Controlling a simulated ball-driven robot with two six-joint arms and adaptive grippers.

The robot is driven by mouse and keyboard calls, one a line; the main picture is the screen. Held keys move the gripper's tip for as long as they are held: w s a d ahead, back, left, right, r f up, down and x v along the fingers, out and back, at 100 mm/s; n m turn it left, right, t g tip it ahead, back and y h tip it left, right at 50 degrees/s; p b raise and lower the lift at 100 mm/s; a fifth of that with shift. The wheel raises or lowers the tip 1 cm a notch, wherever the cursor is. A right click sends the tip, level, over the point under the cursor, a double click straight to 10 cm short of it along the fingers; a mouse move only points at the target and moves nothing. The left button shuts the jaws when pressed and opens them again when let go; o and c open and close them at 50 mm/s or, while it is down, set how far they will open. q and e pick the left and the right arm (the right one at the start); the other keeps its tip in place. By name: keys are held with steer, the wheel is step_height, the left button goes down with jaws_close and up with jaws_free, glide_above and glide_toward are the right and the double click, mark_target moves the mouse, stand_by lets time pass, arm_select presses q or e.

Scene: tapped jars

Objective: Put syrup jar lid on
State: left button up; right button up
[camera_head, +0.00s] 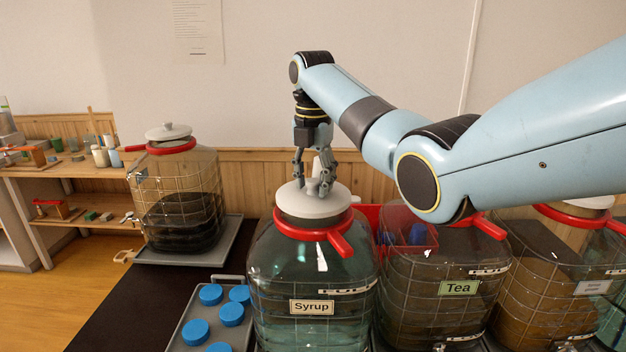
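The syrup jar (312,280) is a large clear jar of blue-green liquid at front centre, with a "Syrup" label and a red collar (322,235) with a handle pointing front right. Its white round lid (308,207) lies level at the jar's mouth, inside the collar, and appears seated. My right gripper (314,184) points down over the lid. Its fingers stand spread on both sides of the lid's pale knob (314,172), with a gap visible on the left. Contact on the far side is hidden. My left gripper is out of view.
The tea jar (458,289) and other red-collared jars stand close on the right, partly under my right arm. A red bin (370,214) is behind. A grey tray (184,318) with several blue caps is left. A lidded dark jar (180,200) stands back left, beside a wooden shelf (75,170).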

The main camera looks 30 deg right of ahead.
steer(key=shift+o, duration=0.8)
step_height(320, 180, up, 7)
steer(key=shift+a+r, duration=0.1)
steer(key=shift+r, duration=0.1)
steer(key=shift+s+f, duration=0.1)
stand_by(0.7)
